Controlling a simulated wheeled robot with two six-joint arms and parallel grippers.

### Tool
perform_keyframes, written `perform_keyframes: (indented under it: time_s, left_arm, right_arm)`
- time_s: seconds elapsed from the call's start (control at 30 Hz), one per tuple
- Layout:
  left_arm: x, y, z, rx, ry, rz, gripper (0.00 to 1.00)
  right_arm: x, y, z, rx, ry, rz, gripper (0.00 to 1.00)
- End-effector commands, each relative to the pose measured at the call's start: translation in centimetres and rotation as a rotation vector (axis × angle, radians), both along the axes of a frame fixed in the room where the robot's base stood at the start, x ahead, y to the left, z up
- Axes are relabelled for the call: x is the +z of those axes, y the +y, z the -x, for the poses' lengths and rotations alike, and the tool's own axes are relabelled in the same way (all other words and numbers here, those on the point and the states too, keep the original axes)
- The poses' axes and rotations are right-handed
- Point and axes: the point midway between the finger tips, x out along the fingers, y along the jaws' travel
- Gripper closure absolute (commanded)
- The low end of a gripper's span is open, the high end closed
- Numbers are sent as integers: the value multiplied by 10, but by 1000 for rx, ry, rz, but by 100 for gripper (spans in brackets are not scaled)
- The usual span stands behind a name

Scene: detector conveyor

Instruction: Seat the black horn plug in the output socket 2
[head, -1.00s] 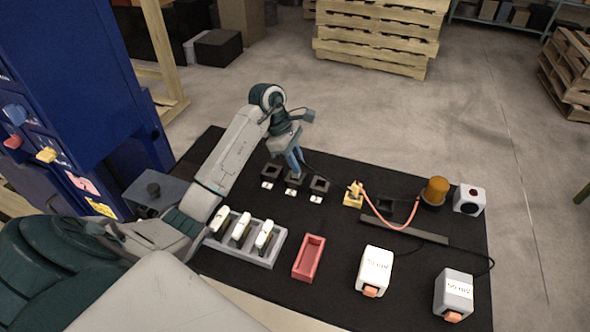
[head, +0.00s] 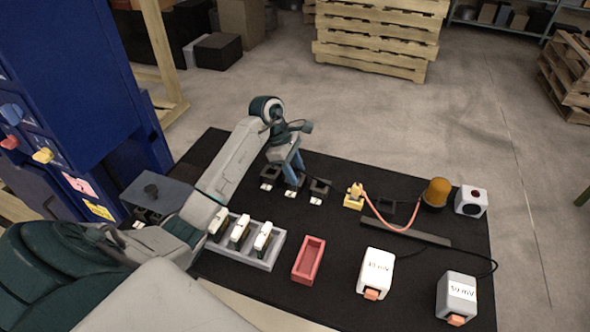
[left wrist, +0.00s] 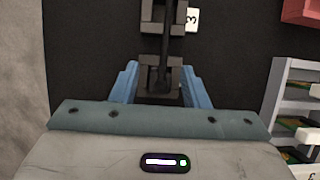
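Three dark sockets stand in a row on the black mat, with white labels in front. My left gripper (head: 292,182) is low at the middle socket (head: 291,191), pointing down. In the left wrist view its blue fingers (left wrist: 160,80) are apart, one on each side of that socket's dark block. The black horn plug (left wrist: 158,79) appears as a dark shape between them, with its cable running up the picture past the socket labelled 3 (left wrist: 163,15). Dark on dark hides how deep the plug sits. My right gripper is not in view.
A yellow connector (head: 354,196) with an orange cable, an amber beacon (head: 437,193) and a white box (head: 471,201) stand right of the sockets. A grey rack (head: 262,257) and a red tray (head: 309,259) lie in front. A blue cabinet (head: 75,90) stands left.

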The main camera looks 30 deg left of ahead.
Motion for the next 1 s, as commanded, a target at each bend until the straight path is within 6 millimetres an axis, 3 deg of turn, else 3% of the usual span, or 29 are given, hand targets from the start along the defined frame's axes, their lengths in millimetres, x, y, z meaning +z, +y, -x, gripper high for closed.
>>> perform_keyframes:
  time_s: [0.33,0.7,1.0]
  left_arm:
    - [9,2,0,0,-1,-1,59]
    - [81,31,7,1,-2,-3,59]
    - [112,44,10,0,-1,1,59]
  right_arm:
    - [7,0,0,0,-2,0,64]
    - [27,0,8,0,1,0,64]
    - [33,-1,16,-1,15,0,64]
